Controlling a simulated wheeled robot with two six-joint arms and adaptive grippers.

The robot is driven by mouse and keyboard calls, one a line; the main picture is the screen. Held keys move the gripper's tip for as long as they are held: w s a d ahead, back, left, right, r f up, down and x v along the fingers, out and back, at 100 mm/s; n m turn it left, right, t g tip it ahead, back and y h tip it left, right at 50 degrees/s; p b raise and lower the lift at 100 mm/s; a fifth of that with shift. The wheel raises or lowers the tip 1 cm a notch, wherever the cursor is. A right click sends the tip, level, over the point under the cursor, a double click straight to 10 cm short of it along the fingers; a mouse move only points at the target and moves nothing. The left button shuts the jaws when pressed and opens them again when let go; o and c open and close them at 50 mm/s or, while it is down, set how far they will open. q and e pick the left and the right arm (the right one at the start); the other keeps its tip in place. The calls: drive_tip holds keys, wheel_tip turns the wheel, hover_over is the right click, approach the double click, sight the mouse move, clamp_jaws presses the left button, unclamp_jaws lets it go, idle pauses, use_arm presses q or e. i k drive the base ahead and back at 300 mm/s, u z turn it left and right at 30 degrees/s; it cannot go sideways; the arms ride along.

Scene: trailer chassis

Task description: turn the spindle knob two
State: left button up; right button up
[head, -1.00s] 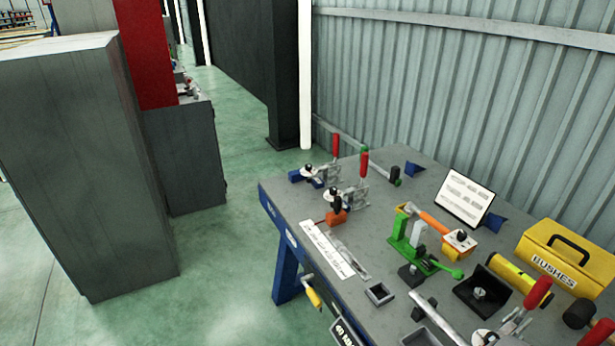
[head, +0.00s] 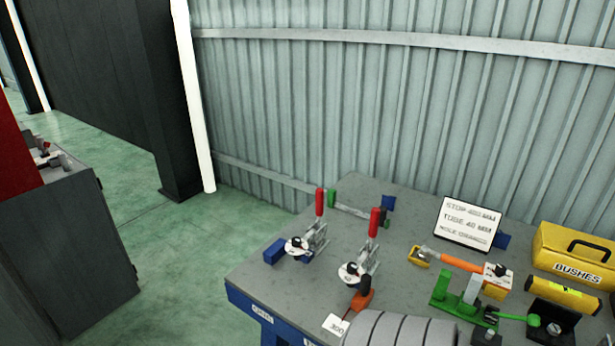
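Two toggle clamps with upright red handles stand at the left part of the bench. The left clamp (head: 312,238) has a pale disc and a small dark knob (head: 296,242) at its front. The right clamp (head: 367,258) has a similar pale disc and dark knob (head: 352,267). An orange piece with a black top (head: 363,295) stands just in front of the right clamp. I cannot tell which knob is spindle knob two. Neither gripper is in view. A grey ribbed shape, apparently part of my own arm, covers the bench at the bottom centre.
The grey bench (head: 250,285) stands before a corrugated wall. A sign (head: 467,222), a green fixture with an orange tool (head: 460,262), a yellow BUSHES box (head: 575,255) and a yellow cylinder (head: 562,294) fill its right side. Open floor lies left, with a grey cabinet (head: 75,240) beyond.

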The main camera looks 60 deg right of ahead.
sight(352, 267)
drive_tip(key=i, duration=0.45)
drive_tip(key=z, duration=3.05)
